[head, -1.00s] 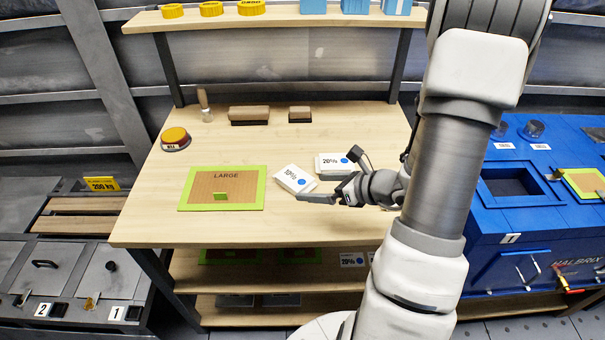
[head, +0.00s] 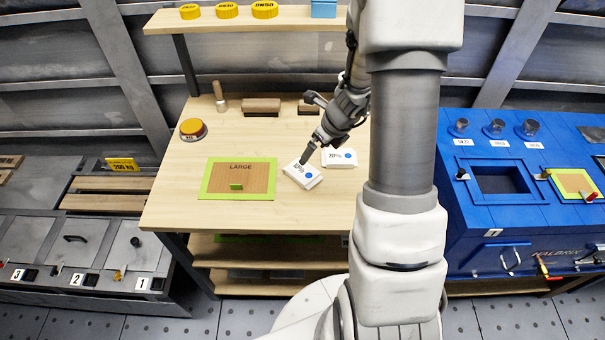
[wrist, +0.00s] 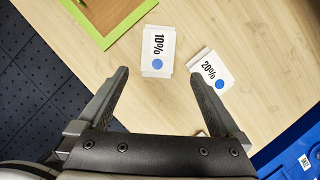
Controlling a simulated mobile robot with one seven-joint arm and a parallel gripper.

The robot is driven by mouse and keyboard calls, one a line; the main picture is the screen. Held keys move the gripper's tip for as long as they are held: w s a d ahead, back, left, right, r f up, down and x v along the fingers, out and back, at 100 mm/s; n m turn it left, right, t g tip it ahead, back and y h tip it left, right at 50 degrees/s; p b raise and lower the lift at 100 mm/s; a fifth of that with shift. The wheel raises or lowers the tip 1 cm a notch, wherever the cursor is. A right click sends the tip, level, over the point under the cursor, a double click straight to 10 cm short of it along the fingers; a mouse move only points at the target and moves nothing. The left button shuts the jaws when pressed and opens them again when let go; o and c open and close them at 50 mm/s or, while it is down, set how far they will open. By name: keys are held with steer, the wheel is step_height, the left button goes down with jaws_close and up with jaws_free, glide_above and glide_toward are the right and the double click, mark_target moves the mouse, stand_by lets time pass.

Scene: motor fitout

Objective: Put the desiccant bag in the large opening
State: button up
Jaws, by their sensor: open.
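Two white bags with blue dots lie on the wooden bench, and either could be the desiccant bag. The 10% bag (head: 302,175) is also in the wrist view (wrist: 158,50). The 20% bag (head: 340,158) lies to its right, also in the wrist view (wrist: 211,72). My gripper (wrist: 158,75) is open and empty. In the head view my gripper (head: 306,160) is at the upper edge of the 10% bag, seemingly above it. A square dark opening (head: 502,181) is in the top of the blue cabinet (head: 475,222).
A green-edged panel marked LARGE (head: 239,180) lies on the bench (head: 180,215) left of the bags. A yellow button (head: 192,128), a stamp-like tool (head: 219,98) and brushes (head: 262,106) are behind. Another green-edged panel (head: 575,184) sits on the cabinet.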

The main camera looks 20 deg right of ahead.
steer(key=b, duration=0.2)
glide_above(303, 171)
steer(key=s+d, duration=0.1)
steer(key=s, duration=0.1)
step_height(303, 171, down, 7)
steer(key=shift+w+f, duration=0.15)
steer(key=shift+f, duration=0.05)
steer(key=x, duration=0.2)
steer(key=b+x, duration=0.1)
steer(key=x, duration=0.2)
steer(key=shift+s+f+b, duration=0.1)
steer(key=shift+s+b, duration=0.15)
steer(key=shift+b, duration=0.05)
steer(key=c, duration=1.4)
